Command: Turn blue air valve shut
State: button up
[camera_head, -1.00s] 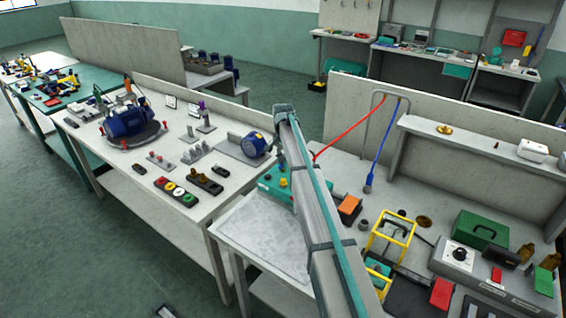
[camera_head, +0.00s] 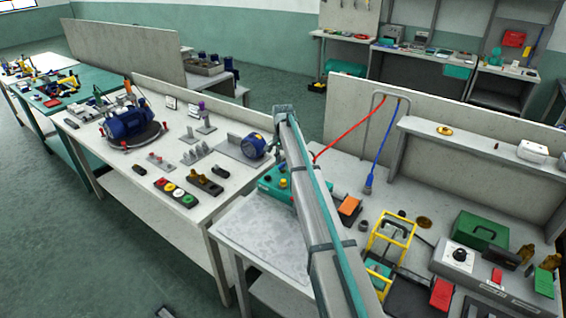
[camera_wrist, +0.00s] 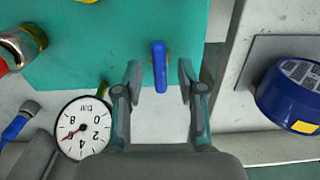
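The blue air valve handle (camera_wrist: 159,62) shows in the wrist view as a narrow upright blue bar on a teal panel (camera_wrist: 95,45). My gripper (camera_wrist: 159,74) is open, with one finger on each side of the handle. Clear gaps show between the handle and both fingers. The valve body under the handle is not visible.
A round pressure gauge (camera_wrist: 83,128) lies left of my gripper in the wrist view. A metal fitting (camera_wrist: 22,42) is at upper left. A blue motor (camera_wrist: 292,95) stands at right. In the head view, a yellow frame (camera_head: 390,240) and red and blue hoses are right of my arm.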

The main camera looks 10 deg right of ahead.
aim_at(283, 164)
notch_tip(283, 164, up, 12)
dwell(0.6)
